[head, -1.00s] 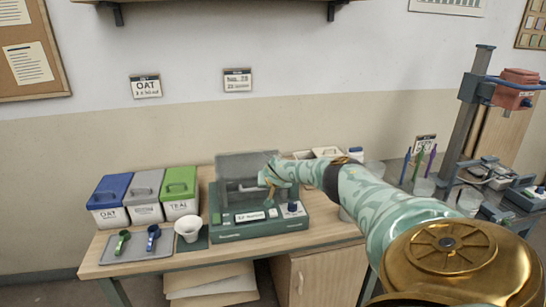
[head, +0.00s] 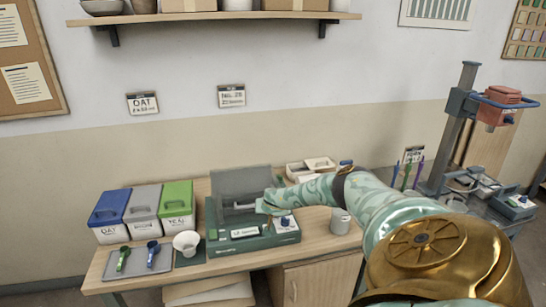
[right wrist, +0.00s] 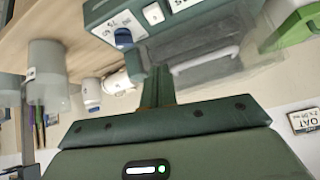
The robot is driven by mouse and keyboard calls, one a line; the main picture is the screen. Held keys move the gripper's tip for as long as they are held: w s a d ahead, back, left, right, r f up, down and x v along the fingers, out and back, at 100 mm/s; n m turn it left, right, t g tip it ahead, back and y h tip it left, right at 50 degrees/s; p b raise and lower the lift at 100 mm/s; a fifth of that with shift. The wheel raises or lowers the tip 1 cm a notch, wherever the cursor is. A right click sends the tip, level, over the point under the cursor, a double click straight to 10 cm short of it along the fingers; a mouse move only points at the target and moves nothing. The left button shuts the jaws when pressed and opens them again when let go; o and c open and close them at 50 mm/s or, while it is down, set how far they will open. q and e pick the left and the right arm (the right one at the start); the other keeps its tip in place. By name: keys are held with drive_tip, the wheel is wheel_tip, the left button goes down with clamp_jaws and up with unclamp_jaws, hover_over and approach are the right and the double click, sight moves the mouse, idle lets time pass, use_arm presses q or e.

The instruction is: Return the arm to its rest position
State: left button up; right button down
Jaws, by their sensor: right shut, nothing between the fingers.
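My right arm (head: 375,205) comes in from the right and reaches over the table. Its gripper (head: 260,207) is at the green scale (head: 240,247), in front of the clear raised cover (head: 240,182). In the right wrist view the two fingers (right wrist: 158,85) are together with nothing between them. The scale's front with its blue knob (right wrist: 124,37) and the clear cover (right wrist: 205,60) lie beyond the fingertips. I cannot tell whether the fingers touch the scale or cover. My left gripper is not in view.
Blue, grey and green lidded buckets (head: 177,208) stand at the left. A white cup (head: 187,243) and a tray (head: 138,262) with two scoops are in front. A grey container (head: 340,222) stands right of the scale, close to my forearm. A stand (head: 460,125) is at the far right.

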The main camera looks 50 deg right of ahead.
drive_tip(key=shift+s+a+f, duration=0.35)
drive_tip(key=shift+s+a, duration=0.2)
drive_tip(key=shift+s, duration=0.05)
drive_tip(key=shift+s+a+f, duration=0.3)
drive_tip(key=shift+s+a, duration=0.25)
drive_tip(key=shift+s, duration=0.05)
